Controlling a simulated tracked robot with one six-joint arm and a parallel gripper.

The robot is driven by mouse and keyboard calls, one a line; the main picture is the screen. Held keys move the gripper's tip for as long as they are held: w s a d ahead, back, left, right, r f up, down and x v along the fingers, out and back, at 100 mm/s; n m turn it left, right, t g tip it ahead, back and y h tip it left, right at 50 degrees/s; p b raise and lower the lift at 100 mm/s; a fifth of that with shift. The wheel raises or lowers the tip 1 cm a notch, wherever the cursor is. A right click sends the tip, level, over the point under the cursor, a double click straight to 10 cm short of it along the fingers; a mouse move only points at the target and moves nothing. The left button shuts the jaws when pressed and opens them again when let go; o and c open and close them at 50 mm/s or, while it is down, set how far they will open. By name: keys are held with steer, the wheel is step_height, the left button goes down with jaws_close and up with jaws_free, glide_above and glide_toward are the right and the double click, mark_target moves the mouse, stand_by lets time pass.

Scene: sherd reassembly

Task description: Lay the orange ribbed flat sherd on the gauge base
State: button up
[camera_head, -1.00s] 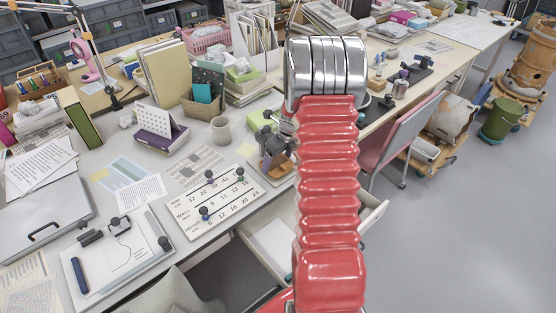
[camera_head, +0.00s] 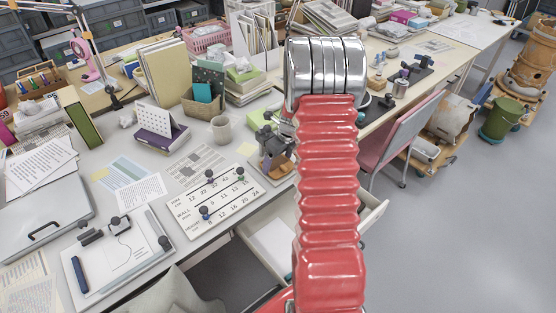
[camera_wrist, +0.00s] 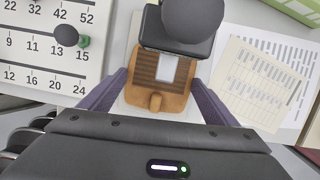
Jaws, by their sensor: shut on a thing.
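The orange-brown ribbed flat sherd (camera_wrist: 145,66) is in the wrist view, with dark ribs, a pale patch and a small tab at its near edge. My gripper (camera_wrist: 159,78) has its two purple fingers on either side of the sherd and is shut on it. A dark gauge head (camera_wrist: 178,42) with a round knob hides the sherd's far part. The pale gauge base (camera_wrist: 128,108) shows around and below the sherd. I cannot tell whether the sherd touches it. In the head view, the gauge (camera_head: 268,137) stands near the desk's front edge, partly hidden by my red arm.
A white number board (camera_head: 214,203) with several dark knobs lies left of the gauge. Printed sheets (camera_wrist: 262,78) lie to its right in the wrist view. A mug (camera_head: 221,130) stands behind, and an open drawer (camera_head: 268,245) juts out below the desk edge.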

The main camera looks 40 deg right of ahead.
mark_target(285, 168)
steer(key=shift+f, duration=0.1)
stand_by(0.6)
steer(key=o, duration=1.1)
steer(key=shift+s, duration=0.15)
steer(key=shift+s+r, duration=0.4)
steer(key=shift+s, duration=0.3)
steer(key=shift+s+r, duration=0.45)
steer(key=shift+s, duration=0.25)
steer(key=shift+s+r, duration=0.4)
steer(key=shift+s, duration=0.3)
